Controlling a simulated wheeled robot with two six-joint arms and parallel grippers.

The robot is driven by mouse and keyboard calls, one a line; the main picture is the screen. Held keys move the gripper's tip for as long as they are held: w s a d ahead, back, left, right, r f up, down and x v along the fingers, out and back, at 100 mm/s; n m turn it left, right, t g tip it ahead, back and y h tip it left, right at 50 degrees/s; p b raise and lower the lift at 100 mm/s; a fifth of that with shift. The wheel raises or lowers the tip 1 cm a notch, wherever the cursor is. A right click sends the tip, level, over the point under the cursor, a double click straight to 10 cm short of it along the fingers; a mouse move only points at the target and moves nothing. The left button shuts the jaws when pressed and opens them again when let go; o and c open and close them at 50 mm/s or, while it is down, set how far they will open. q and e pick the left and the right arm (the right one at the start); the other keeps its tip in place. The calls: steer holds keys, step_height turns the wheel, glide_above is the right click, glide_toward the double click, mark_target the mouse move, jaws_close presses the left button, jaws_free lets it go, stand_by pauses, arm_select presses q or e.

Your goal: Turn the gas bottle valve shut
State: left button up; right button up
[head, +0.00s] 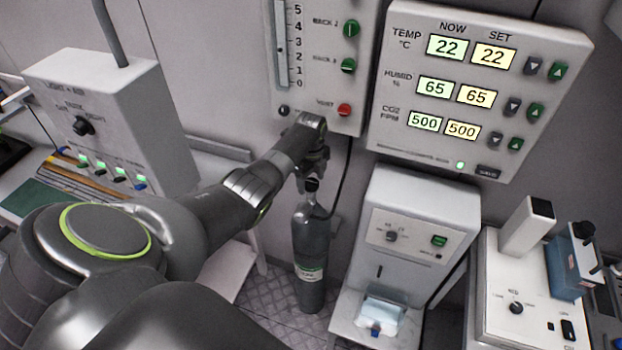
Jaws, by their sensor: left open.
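A dark grey gas bottle (311,258) with a pale label stands upright on the floor in the middle of the head view. My left arm reaches in from the left. My left gripper (312,178) points down at the top of the bottle, right over its valve (311,186). The gripper is open. The valve is mostly hidden by the gripper, and I cannot tell whether the fingers touch it or how far it is turned. My right gripper is not in view.
A climate panel (478,85) and a panel with green knobs (318,60) hang on the wall behind. A white machine (410,240) stands right of the bottle. A grey control box (120,125) stands at left. A dark cable hangs beside the bottle.

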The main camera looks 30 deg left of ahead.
arm_select(q)
steer(key=c, duration=1)
steer(key=shift+o, duration=0.2)
